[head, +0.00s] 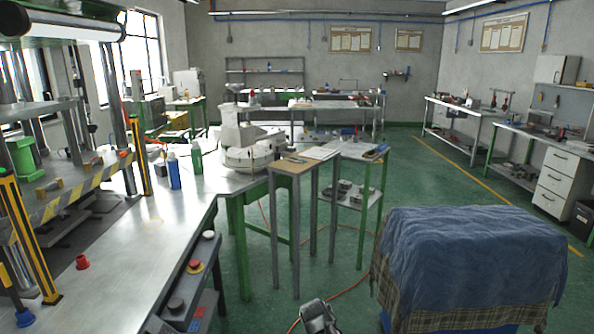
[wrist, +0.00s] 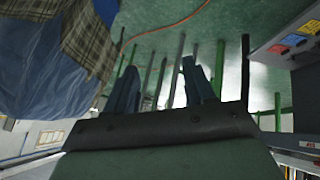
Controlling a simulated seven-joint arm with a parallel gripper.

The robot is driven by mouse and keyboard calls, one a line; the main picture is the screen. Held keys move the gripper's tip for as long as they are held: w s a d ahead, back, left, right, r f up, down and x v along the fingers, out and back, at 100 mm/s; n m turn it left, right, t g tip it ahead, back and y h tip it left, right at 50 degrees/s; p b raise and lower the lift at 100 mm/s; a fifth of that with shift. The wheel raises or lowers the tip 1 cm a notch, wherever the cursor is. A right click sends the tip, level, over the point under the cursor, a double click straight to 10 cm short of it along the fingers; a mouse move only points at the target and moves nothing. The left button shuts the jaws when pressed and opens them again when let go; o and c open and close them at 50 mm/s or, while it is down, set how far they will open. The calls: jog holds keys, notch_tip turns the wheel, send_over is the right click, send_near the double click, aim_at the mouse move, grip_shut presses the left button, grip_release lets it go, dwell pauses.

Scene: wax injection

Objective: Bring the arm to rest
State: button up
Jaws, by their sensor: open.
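My gripper (wrist: 160,82) shows in the wrist view with its two dark fingers spread apart. Nothing is seen between the fingers, and the green floor and several table legs show beyond them. A grey part of my arm (head: 318,318) shows at the bottom edge of the head view. My gripper hangs clear of the furniture as far as I can tell. The rest of my arm is out of view.
A blue quilt (head: 475,250) over a plaid cloth (head: 390,288) covers a block at right. A metal workbench (head: 130,235) with a press runs along the left. A narrow wooden-topped stand (head: 305,163) is ahead. Green floor (head: 420,175) is open between; a red cable (head: 345,293) crosses it.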

jog(key=s+d+f+m+g+y, duration=0.1)
jog(key=s+d+f+m+g, duration=0.15)
jog(key=s+d+f, duration=0.45)
jog(key=s+d+f+m+g+y, duration=0.1)
jog(key=s+d+f+g, duration=0.2)
jog(key=s, duration=0.8)
jog(key=s+f+g, duration=0.4)
jog(key=s+f, duration=0.6)
jog(key=s, duration=0.5)
jog(key=s+f+g, duration=0.4)
jog(key=s+f, duration=0.7)
jog(key=s, duration=0.4)
jog(key=shift+a, duration=0.25)
